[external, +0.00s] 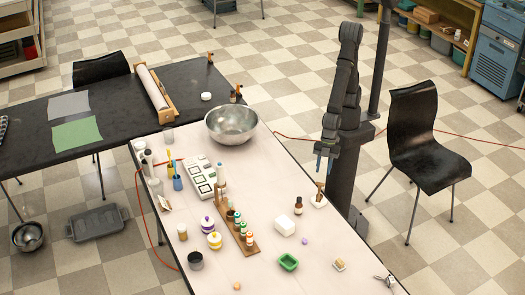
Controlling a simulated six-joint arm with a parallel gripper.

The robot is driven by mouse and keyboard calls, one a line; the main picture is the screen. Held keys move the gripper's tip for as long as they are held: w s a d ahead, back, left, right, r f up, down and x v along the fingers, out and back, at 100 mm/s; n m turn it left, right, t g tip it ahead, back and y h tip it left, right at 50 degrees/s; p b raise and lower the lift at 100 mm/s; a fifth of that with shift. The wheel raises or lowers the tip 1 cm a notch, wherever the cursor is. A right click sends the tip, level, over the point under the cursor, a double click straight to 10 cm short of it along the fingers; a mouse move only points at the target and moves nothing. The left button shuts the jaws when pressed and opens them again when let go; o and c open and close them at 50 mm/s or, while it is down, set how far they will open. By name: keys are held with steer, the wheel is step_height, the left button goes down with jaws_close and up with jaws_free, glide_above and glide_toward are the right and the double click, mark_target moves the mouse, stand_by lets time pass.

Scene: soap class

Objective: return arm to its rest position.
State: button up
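My gripper (325,157) hangs at the right edge of the white table (255,272), pointing down, with blue fingertips. It looks raised above the table edge, near a small brown bottle and a stamp-like wooden-handled item. The two fingers appear apart with nothing visible between them. My arm is folded upright on its dark stand, to the right of the table.
A metal bowl (231,125) stands at the table's far end. A black chair (415,135) stands right of my arm.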

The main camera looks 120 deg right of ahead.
mark_target(320, 190)
steer(key=x, duration=1)
steer(key=shift+f, duration=0.35)
steer(key=shift+r, duration=0.15)
steer(key=shift+r, duration=0.1)
steer(key=v, duration=1.2)
steer(key=x, duration=1.2)
steer(key=shift+a, duration=0.1)
steer(key=shift+r, duration=1.95)
